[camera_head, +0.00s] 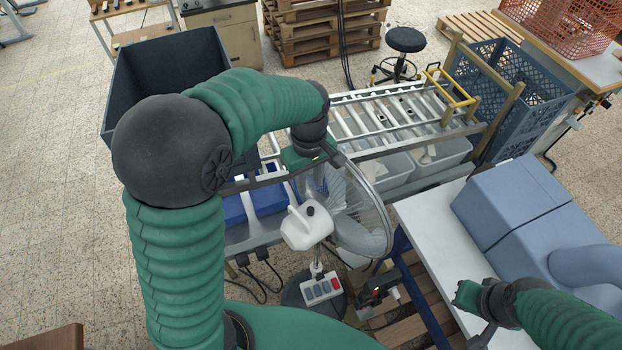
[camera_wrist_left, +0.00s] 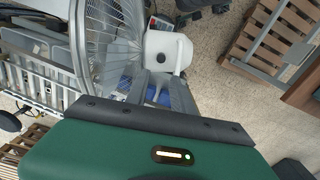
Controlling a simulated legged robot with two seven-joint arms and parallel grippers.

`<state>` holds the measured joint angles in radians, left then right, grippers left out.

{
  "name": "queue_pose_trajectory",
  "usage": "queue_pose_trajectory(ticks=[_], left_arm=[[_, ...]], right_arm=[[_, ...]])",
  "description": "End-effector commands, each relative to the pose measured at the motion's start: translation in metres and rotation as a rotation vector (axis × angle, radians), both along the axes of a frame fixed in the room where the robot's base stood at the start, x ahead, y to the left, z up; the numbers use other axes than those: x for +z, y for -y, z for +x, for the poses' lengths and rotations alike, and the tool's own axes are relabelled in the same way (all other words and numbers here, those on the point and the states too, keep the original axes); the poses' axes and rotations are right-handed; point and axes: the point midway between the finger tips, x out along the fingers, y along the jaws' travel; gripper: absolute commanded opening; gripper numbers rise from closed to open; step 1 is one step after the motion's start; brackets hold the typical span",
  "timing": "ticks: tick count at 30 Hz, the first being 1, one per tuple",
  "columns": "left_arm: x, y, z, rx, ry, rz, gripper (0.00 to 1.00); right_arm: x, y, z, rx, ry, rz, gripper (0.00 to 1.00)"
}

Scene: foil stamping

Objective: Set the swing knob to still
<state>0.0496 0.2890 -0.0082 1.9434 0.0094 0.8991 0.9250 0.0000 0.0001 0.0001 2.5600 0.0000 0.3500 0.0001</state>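A fan stands in front of me, with a round wire cage (camera_head: 382,240) and a white motor housing (camera_head: 302,232). A small dark swing knob (camera_head: 311,210) sits on top of the housing; it also shows in the left wrist view (camera_wrist_left: 161,58). I cannot tell whether the knob is up or down. My left gripper (camera_head: 318,187) points down above and just behind the housing. In the left wrist view its two fingers (camera_wrist_left: 159,84) are apart, with nothing between them, short of the knob. My right gripper (camera_head: 468,297) is at the lower right, away from the fan; its fingers are unclear.
The fan's base has a panel of coloured buttons (camera_head: 322,289). A roller conveyor (camera_head: 395,112) and grey bins (camera_head: 447,154) lie behind the fan. A dark crate (camera_head: 165,70) stands at the left. A white table (camera_head: 430,215) with a blue-grey machine (camera_head: 515,205) is at the right.

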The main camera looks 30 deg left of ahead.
Motion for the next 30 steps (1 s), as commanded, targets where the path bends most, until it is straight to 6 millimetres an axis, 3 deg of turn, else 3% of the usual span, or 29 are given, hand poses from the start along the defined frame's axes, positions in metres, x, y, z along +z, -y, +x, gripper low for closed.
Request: queue_pose_trajectory(ticks=[20, 30], left_arm=[[0.062, 0.000, 0.000, 0.000, 0.001, -0.001, 0.29], [0.082, 0.000, 0.001, -0.001, 0.002, 0.000, 0.29]], right_arm=[[0.053, 0.000, 0.000, 0.000, 0.000, 0.000, 0.00], [0.048, 0.000, 0.000, 0.000, 0.000, 0.000, 0.00]])
